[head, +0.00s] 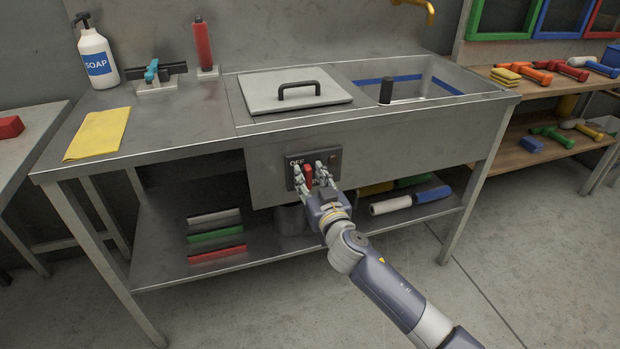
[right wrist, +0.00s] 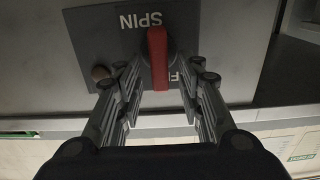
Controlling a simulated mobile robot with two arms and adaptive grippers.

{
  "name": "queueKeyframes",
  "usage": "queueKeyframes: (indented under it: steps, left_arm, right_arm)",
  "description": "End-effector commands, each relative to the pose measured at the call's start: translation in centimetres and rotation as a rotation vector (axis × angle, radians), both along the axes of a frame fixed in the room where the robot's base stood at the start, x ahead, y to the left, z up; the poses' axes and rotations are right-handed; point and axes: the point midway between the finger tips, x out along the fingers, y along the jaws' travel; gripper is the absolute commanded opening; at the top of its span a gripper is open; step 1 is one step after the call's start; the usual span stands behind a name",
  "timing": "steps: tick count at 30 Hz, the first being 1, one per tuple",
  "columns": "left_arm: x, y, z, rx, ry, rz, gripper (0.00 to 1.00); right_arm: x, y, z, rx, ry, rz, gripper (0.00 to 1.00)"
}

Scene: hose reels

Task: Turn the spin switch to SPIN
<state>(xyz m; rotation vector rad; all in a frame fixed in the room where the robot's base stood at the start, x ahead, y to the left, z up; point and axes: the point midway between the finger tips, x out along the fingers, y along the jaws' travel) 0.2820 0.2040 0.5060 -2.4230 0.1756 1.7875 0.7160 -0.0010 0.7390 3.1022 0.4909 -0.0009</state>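The spin switch is a dark plate (head: 292,172) on the front panel of the steel sink unit. Its red handle (head: 308,175) stands out from the plate. OFF is readable at the plate's upper left in the head view. In the right wrist view the red handle (right wrist: 158,60) lies between SPIN and a partly covered label. My right gripper (head: 315,174) is at the plate, open. In the right wrist view its fingers (right wrist: 158,76) flank the handle with gaps on both sides. My left gripper is not in view.
A small round brown button (right wrist: 101,72) sits on the plate beside the fingers. The sink unit's top carries a lid (head: 294,91), a soap bottle (head: 95,58) and a yellow cloth (head: 98,134). The lower shelf (head: 165,262) holds coloured bars and rollers. Floor in front is clear.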

Motion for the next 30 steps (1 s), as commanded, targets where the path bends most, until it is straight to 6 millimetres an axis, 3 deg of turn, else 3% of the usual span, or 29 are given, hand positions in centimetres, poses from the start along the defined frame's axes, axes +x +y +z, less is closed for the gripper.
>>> queueKeyframes:
  steps: [11,15,16,30]
  left_arm:
    - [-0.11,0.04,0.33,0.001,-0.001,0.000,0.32]
    - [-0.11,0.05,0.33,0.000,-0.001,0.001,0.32]
    - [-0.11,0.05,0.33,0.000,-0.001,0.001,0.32]
    - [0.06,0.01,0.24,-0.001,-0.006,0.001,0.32]
  right_arm:
    - [0.41,0.17,0.02,0.001,0.000,0.001,0.35]
    - [0.40,0.16,0.01,0.001,0.000,0.001,0.03]
    - [0.40,0.16,0.00,0.001,0.000,0.001,0.00]
    - [0.35,0.27,0.03,-0.054,-0.018,0.001,0.00]
